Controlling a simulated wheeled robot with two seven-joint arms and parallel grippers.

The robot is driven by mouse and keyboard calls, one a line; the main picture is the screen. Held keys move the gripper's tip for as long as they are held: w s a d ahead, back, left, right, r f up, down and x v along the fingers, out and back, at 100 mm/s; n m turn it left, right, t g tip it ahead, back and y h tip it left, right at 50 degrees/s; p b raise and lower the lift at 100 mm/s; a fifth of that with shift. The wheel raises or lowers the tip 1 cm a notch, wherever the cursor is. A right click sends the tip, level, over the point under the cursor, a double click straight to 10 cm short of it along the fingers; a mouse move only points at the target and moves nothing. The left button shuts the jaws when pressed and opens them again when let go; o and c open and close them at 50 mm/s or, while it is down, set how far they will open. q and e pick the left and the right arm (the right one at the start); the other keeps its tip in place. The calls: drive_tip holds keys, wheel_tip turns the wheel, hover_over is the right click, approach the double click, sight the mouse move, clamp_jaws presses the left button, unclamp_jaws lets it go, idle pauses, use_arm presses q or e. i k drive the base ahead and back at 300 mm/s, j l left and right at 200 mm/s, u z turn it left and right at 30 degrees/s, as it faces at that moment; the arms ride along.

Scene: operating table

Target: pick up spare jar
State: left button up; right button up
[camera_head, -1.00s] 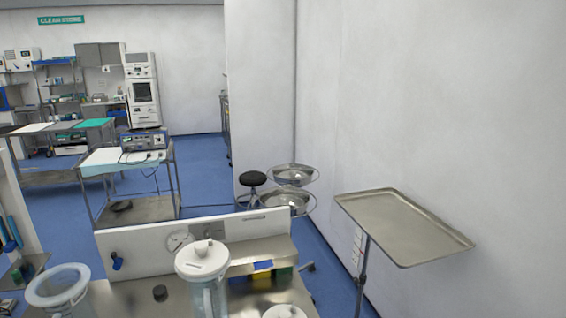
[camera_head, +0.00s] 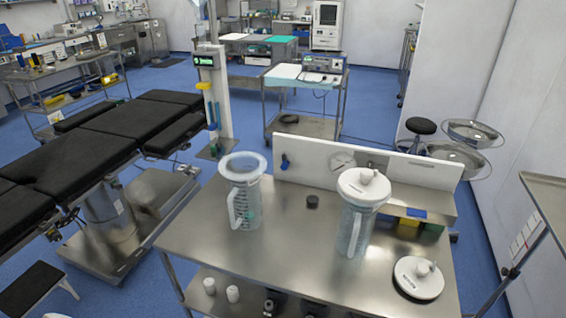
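Two clear jars stand upright on a steel table. The open jar (camera_head: 243,197) on the left has no lid on its wide rim, a handle on its side and something greenish inside. The other jar (camera_head: 354,228) on the right wears a white lid (camera_head: 364,186). A loose white lid (camera_head: 418,278) lies on the table near its right front corner. I cannot tell from the view which jar is the spare one.
The steel table (camera_head: 200,238) has bare room around the jars. A black operating table (camera_head: 85,150) stands left; a tray stand (camera_head: 540,190) is at the right edge.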

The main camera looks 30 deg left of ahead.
sight(242, 171)
drive_tip(key=u, duration=1.25)
